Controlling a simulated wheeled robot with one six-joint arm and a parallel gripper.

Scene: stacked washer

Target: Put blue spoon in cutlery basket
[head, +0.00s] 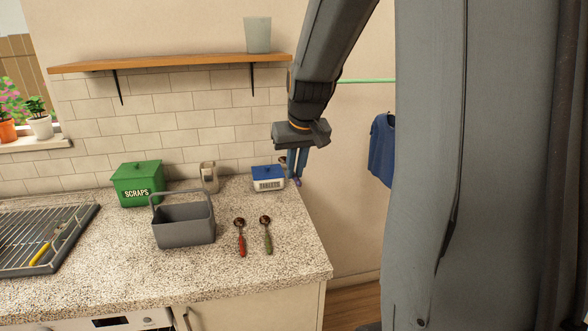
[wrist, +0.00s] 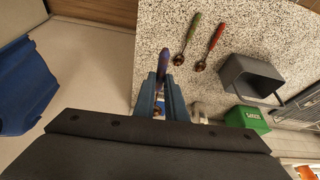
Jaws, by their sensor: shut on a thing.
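My gripper (head: 297,168) is raised beside the right edge of the counter. It is shut on the blue spoon (head: 298,182), which is mostly hidden by the fingers in the head view. In the wrist view the blue spoon (wrist: 164,62) sticks out between the gripper's fingers (wrist: 160,90). The grey cutlery basket (head: 184,226), with an upright handle, stands on the counter to the left of my gripper. It also shows at the right in the wrist view (wrist: 250,76). The inside of the basket looks empty in the head view.
A red spoon (head: 241,238) and a green spoon (head: 267,236) lie right of the basket. Behind are a green scraps bin (head: 137,184), a small beige container (head: 209,177) and a blue-lidded tablets box (head: 268,179). A dish rack (head: 40,240) is at left. A shelf (head: 170,64) hangs above.

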